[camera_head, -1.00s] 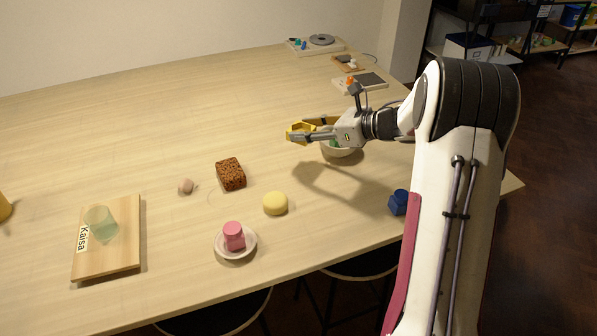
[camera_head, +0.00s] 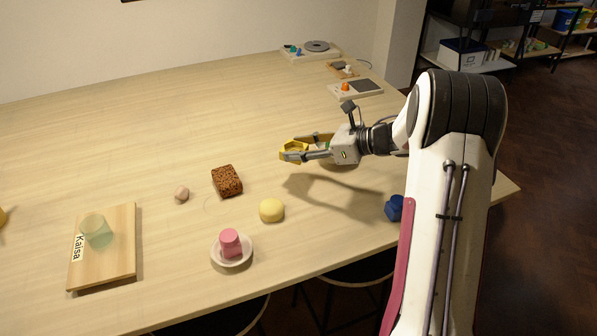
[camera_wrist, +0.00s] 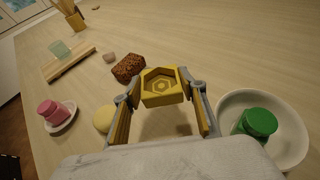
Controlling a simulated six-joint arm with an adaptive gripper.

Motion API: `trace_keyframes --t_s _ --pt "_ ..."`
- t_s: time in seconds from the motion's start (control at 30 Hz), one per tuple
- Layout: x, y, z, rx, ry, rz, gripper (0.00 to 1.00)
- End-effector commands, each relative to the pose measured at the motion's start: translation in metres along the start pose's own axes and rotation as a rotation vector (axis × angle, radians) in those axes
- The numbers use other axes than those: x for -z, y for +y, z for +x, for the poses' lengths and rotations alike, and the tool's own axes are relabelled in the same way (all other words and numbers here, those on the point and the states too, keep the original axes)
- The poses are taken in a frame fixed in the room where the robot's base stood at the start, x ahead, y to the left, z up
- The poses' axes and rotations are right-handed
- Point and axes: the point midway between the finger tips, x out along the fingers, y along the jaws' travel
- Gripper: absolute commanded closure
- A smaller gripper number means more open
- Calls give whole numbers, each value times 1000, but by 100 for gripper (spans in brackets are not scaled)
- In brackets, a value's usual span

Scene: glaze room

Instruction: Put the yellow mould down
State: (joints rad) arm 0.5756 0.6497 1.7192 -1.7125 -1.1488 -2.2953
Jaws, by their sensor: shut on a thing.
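The yellow mould (camera_wrist: 162,86) has a hexagonal hollow with rings inside. In the wrist view it sits between the two fingertips of my gripper (camera_head: 295,150), which is shut on it. In the head view the mould (camera_head: 290,152) shows at the tips of the fingers. My gripper holds it above the table (camera_head: 200,120), with a shadow on the wood below and apart from it. The mould's underside is hidden.
A brown speckled block (camera_head: 227,181), a pale yellow round piece (camera_head: 271,210) and a pink piece (camera_head: 229,242) on a saucer (camera_head: 246,255) stand nearby. A white bowl (camera_wrist: 289,112) with a green piece (camera_wrist: 257,122) is close right of my gripper. Bare wood lies farther back.

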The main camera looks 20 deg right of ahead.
Motion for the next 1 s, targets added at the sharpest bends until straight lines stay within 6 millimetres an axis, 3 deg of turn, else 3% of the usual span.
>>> trace_keyframes --t_s 0.23,0.73,1.0 --pt "29 0 12 -1 0 1 85" --pt "37 0 15 0 0 0 85" --pt "60 0 25 -1 0 2 85"
